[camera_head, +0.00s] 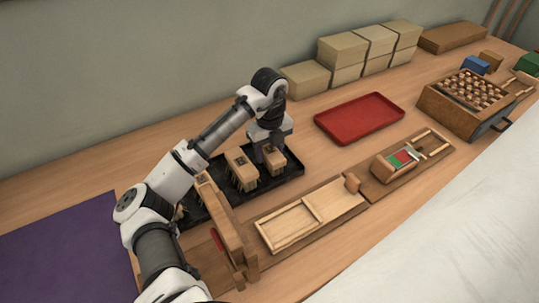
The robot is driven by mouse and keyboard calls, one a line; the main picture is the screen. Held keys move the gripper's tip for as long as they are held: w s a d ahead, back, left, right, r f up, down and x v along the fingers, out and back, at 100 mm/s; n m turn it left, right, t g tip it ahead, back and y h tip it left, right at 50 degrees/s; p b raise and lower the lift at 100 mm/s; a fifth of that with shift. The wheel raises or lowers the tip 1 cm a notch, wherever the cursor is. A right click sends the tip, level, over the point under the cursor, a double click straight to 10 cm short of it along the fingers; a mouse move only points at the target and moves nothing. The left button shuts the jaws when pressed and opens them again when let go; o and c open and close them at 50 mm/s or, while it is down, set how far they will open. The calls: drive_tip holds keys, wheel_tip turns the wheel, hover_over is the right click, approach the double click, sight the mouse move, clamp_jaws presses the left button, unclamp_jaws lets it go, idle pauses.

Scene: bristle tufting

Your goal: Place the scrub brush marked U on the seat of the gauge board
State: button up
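Several block-shaped scrub brushes with pale bristles stand on a black tray (292,171). One brush (275,161) is at the right end of the tray, and another brush (240,168) is left of it. A third brush is partly hidden behind my arm. Dark marks show on the tops, but I cannot read which is U. My gripper (268,152) points down at the right-end brush; whether its fingers hold it is unclear. A wooden board (374,190) with a red and green strip, which looks like the gauge board, lies right of the tray. No brush shows on it.
A wooden board with a shallow pale frame (310,216) lies in front of the black tray. An upright wooden piece (225,225) stands left of it. A red tray (360,117) is empty. A wooden box (437,104) of small pieces stands right. Pale blocks (342,48) line the wall.

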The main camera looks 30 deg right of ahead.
drive_tip(key=c, duration=0.7)
drive_tip(key=shift+r, duration=0.1)
